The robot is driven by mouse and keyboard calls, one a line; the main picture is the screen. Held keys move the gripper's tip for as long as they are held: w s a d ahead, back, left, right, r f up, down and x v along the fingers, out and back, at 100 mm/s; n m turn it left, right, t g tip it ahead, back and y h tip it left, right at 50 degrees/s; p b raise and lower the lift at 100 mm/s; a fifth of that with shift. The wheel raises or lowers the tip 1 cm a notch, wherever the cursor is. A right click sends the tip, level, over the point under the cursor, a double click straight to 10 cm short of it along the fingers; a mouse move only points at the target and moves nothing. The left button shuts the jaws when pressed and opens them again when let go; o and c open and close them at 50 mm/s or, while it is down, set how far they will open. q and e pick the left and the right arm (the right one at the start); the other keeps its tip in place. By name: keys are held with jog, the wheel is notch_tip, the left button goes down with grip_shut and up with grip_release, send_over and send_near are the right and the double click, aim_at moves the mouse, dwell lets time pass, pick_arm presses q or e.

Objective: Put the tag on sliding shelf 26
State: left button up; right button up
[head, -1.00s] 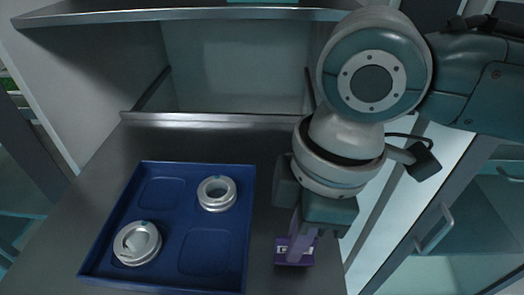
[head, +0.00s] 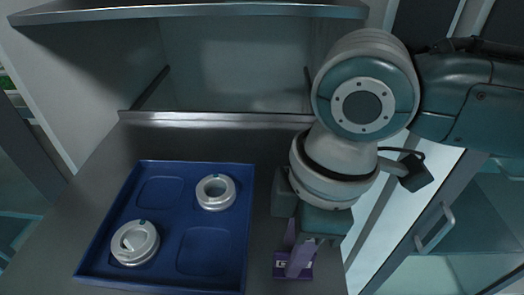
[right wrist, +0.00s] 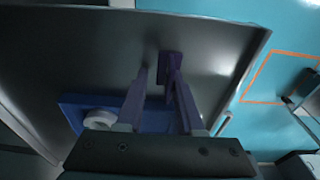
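A small purple tag (head: 281,268) with a white label strip lies on the grey metal shelf (head: 262,195), near its right edge and right of the blue tray. My right gripper (head: 296,258) is directly above the tag, pointing down. Its two purple fingers stand apart, so it is open. In the right wrist view the tag (right wrist: 169,63) shows just beyond the open fingertips (right wrist: 160,72); I cannot tell whether one finger still touches it. The shelf's number is not readable. My left gripper is not in view.
A blue tray (head: 215,226) with shallow compartments lies on the shelf. It holds two silver ring-shaped parts, one at the back right (head: 215,193) and one at the front left (head: 135,242). Another metal shelf (head: 190,12) is above. A cabinet with a handle (head: 436,228) stands at right.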

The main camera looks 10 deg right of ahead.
notch_tip(320, 180, up, 12)
jog(key=d+p, duration=0.1)
jog(key=p, duration=0.2)
jog(key=s+a+f+m+t+y, duration=0.2)
jog(key=s+a+m+y, duration=0.1)
jog(key=s+a+m, duration=0.15)
jog(key=s+d+f+m+h, duration=0.1)
jog(key=s+d+m+h, duration=0.1)
jog(key=s+d+m, duration=0.2)
jog(key=s+d+f+m+t+h, duration=0.1)
jog(key=s+d+f+m+h, duration=0.1)
jog(key=d, duration=0.7)
jog(key=shift+s+m, duration=0.85)
jog(key=shift+m, duration=0.3)
